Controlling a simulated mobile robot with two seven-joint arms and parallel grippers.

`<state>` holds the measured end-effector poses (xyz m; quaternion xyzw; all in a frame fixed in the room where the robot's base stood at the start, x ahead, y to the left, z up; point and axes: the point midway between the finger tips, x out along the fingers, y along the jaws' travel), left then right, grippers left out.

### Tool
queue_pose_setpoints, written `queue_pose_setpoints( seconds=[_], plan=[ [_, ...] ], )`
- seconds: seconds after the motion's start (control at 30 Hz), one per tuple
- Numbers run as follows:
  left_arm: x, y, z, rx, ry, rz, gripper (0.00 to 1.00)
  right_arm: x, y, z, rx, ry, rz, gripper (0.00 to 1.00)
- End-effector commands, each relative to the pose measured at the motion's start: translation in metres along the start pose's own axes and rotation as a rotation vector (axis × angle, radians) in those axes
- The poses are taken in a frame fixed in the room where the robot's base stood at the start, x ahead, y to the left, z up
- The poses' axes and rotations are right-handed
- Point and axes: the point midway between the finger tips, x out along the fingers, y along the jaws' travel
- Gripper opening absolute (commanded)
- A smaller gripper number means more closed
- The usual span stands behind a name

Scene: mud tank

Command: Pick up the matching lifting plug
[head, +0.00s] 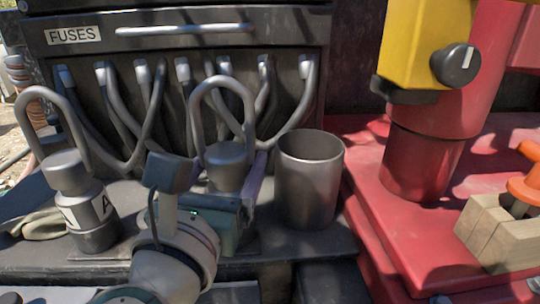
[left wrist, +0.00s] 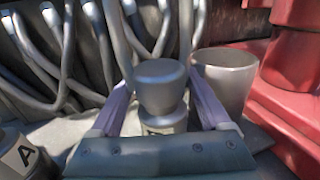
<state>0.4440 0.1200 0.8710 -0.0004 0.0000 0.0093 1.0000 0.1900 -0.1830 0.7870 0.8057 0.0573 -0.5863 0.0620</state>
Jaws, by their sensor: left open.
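A grey metal lifting plug with a looped handle (head: 226,160) stands upright on the dark ledge, its lower part hidden behind my left gripper in the head view. My left gripper (head: 238,196) is open, its purple fingers on either side of this plug. The left wrist view shows the plug's round head (left wrist: 160,84) between the two fingers (left wrist: 158,104), with gaps at both sides. The edge of a pale label shows below the head, but its letter cannot be read. A second looped plug (head: 72,185), labelled "A", stands at the left; its label also shows in the left wrist view (left wrist: 25,152). My right gripper is not in view.
An open metal cup (head: 311,180) stands just right of the gripped-about plug. Behind is a dark fuse panel (head: 190,35) with several hanging grey cables. At the right are a red surface with a red column (head: 425,150), a yellow box with a knob, and wooden blocks (head: 492,230).

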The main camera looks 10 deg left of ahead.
Motion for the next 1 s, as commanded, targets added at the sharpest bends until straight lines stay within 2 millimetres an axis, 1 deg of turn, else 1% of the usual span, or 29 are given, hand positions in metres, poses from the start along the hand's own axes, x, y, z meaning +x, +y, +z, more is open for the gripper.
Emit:
queue_pose_setpoints(
  seconds=[0.03,0.17,0.43,1.0],
  plan=[
    [0.009,0.0,0.0,0.0,-0.002,0.0,0.8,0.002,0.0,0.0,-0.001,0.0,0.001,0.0],
    [0.022,0.0,0.0,0.0,0.0,0.0,0.8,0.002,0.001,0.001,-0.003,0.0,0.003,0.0],
    [0.024,0.0,0.0,0.0,0.001,0.0,0.8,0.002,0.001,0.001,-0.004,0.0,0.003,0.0],
    [0.024,0.0,0.0,0.001,0.0,-0.001,0.16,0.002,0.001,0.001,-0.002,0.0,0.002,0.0]
  ],
)
